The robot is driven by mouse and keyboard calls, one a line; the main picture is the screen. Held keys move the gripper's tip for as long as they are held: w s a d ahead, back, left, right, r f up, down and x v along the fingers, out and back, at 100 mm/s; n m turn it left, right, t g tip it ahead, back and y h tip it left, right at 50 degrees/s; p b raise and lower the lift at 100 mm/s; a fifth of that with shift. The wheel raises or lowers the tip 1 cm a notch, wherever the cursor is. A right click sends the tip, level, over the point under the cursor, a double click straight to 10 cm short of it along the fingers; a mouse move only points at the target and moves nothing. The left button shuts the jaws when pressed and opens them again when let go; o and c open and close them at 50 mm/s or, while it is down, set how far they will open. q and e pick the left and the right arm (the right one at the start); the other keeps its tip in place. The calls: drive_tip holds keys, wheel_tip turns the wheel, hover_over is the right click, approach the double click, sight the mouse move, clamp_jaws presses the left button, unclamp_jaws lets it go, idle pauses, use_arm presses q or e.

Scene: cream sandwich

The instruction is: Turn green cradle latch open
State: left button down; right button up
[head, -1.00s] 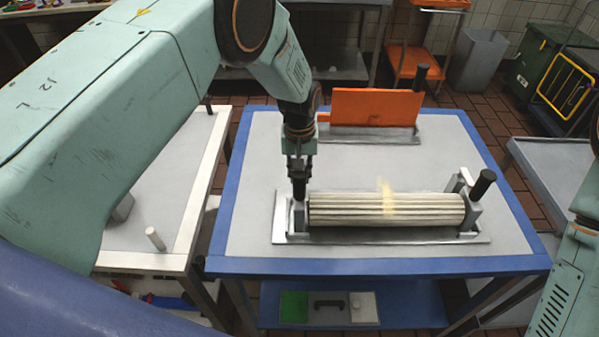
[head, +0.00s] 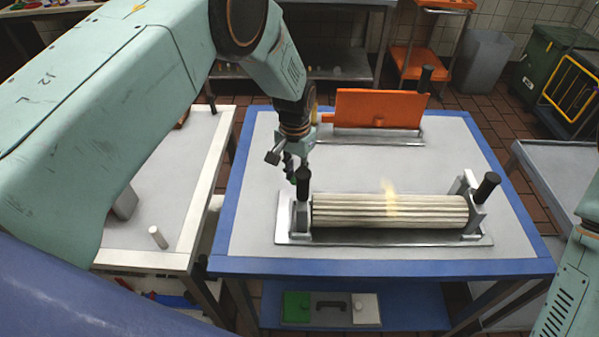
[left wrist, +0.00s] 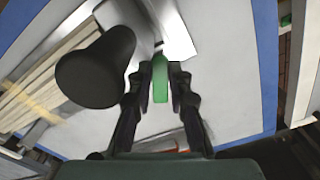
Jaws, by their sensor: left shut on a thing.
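The green latch (left wrist: 160,82) shows in the left wrist view between the two dark fingers of my left gripper (left wrist: 162,72), which is shut on it. In the head view my left gripper (head: 291,168) is tilted, just behind the black knob (head: 303,182) at the left end of the metal cradle (head: 390,240). Only a speck of green shows there. A ribbed cream roller (head: 350,211) lies in the cradle. The black knob (left wrist: 95,68) stands large beside the fingers in the wrist view. My right gripper is out of view.
A second black knob (head: 486,187) stands at the cradle's right end. An orange panel on a metal base (head: 375,108) stands at the back of the blue-edged table (head: 380,267). A white-edged table (head: 140,260) is at left. The tabletop between cradle and orange panel is clear.

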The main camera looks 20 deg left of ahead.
use_arm(q)
drive_tip(key=shift+w+a+r+m+b, duration=0.1)
drive_tip(key=shift+w+a+m+b, duration=0.4)
drive_tip(key=shift+m, duration=1.55)
drive_tip(key=shift+w+a+f+m+b, duration=0.1)
drive_tip(key=shift+w+a+m+b, duration=0.4)
drive_tip(key=shift+m, duration=1.6)
drive_tip(key=shift+w+a+r+m+b, duration=0.1)
drive_tip(key=shift+w+a+m+b, duration=0.4)
drive_tip(key=shift+m, duration=1.55)
drive_tip(key=shift+a, duration=0.1)
drive_tip(key=c, duration=1.6)
unclamp_jaws()
drive_tip(key=shift+r, duration=0.1)
drive_tip(key=shift+c, duration=0.2)
drive_tip(key=o, duration=0.4)
drive_tip(key=shift+s, duration=0.1)
